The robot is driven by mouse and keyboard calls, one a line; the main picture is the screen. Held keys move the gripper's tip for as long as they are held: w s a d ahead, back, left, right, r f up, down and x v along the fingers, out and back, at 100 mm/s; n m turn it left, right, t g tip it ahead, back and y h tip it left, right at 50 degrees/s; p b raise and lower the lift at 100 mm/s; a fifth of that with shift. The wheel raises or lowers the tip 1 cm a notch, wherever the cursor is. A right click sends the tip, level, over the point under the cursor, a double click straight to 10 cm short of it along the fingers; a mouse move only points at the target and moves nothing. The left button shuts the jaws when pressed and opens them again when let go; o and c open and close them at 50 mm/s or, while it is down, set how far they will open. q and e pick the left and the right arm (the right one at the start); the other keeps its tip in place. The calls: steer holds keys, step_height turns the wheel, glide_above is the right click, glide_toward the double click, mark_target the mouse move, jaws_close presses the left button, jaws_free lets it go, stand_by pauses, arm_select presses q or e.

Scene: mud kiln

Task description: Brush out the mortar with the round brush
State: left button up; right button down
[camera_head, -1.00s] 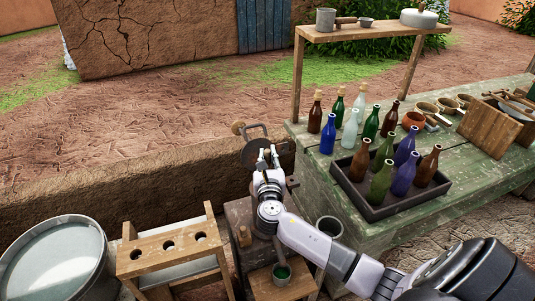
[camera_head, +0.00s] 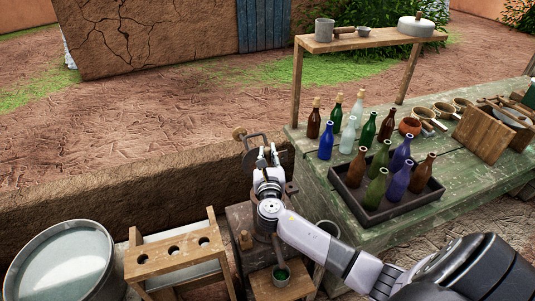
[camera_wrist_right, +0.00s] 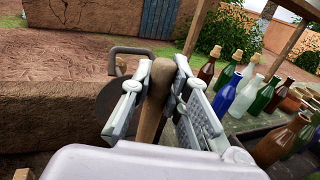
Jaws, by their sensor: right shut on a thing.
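My right gripper (camera_head: 267,158) is shut on an upright wooden handle (camera_wrist_right: 158,88), wider and rounded at its top. The handle's lower end is hidden by the gripper and wrist, so I cannot tell whether it is the round brush. A small grey cup (camera_head: 281,275), green inside, sits on a low wooden stand at the bottom of the head view. A dark rod leans at it. I cannot tell for certain which vessel is the mortar. My left gripper is not in view.
A dark round disc with a curved handle (camera_wrist_right: 112,98) stands beside the gripper by the mud wall (camera_head: 100,195).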

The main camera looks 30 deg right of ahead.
step_height(320, 180, down, 7)
steer(key=b, duration=0.5)
steer(key=shift+b, duration=0.3)
step_height(320, 180, up, 15)
steer(key=p, duration=1.3)
steer(key=shift+f+p, duration=0.2)
steer(key=shift+p, duration=0.15)
steer(key=shift+r, duration=0.25)
step_height(320, 180, up, 5)
steer(key=shift+f, duration=0.15)
